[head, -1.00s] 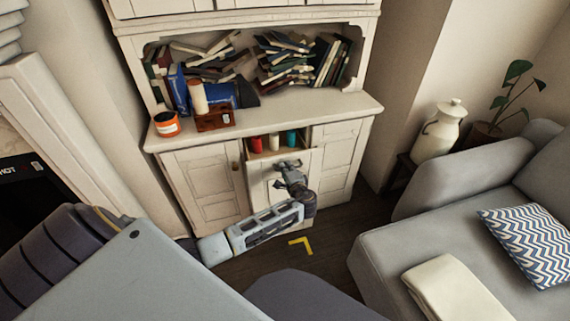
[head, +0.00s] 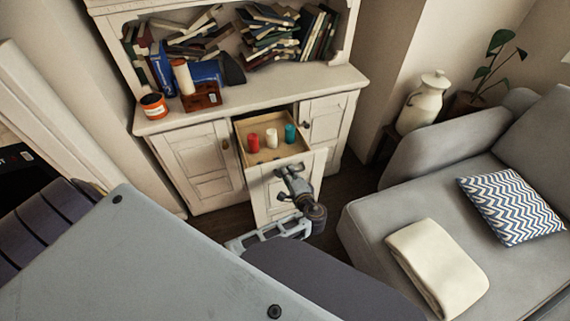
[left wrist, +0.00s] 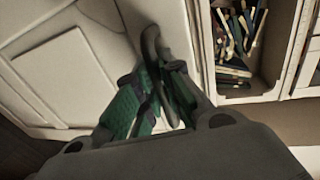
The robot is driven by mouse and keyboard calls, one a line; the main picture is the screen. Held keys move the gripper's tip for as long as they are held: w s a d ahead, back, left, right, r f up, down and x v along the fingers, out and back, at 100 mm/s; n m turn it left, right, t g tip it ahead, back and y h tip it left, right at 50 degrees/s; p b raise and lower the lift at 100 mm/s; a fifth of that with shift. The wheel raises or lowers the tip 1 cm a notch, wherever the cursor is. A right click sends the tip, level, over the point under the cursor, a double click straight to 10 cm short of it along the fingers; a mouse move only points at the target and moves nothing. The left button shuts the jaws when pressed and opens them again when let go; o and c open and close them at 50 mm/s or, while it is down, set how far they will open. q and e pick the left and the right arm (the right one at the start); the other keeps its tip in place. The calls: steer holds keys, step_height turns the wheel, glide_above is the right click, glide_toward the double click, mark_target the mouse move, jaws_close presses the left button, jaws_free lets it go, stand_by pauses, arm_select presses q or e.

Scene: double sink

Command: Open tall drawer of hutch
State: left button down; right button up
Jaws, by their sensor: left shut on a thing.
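The tall drawer (head: 262,195) of the white hutch (head: 245,95) is pulled well out, and its inside shows from above. Red (head: 253,143), white (head: 272,138) and teal (head: 290,133) cylinders stand in its upper tray. My left gripper (head: 283,173) is at the upper part of the drawer front. In the left wrist view its green-padded fingers (left wrist: 158,97) are shut on the dark drawer handle (left wrist: 152,48). The fingers and wrist hide part of the handle and front. My right gripper is not in view.
A grey sofa (head: 370,235) stands close on the right, with a white jug (head: 424,105) behind it. Closed cabinet doors (head: 200,165) flank the drawer. An orange jar (head: 153,106) and books (head: 270,38) are on the hutch. Little floor shows before the drawer.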

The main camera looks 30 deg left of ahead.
arm_select(q)
steer(key=shift+s+d, duration=0.3)
steer(key=shift+d, duration=0.1)
steer(key=c, duration=1.5)
jaws_free()
steer(key=shift+r, duration=0.15)
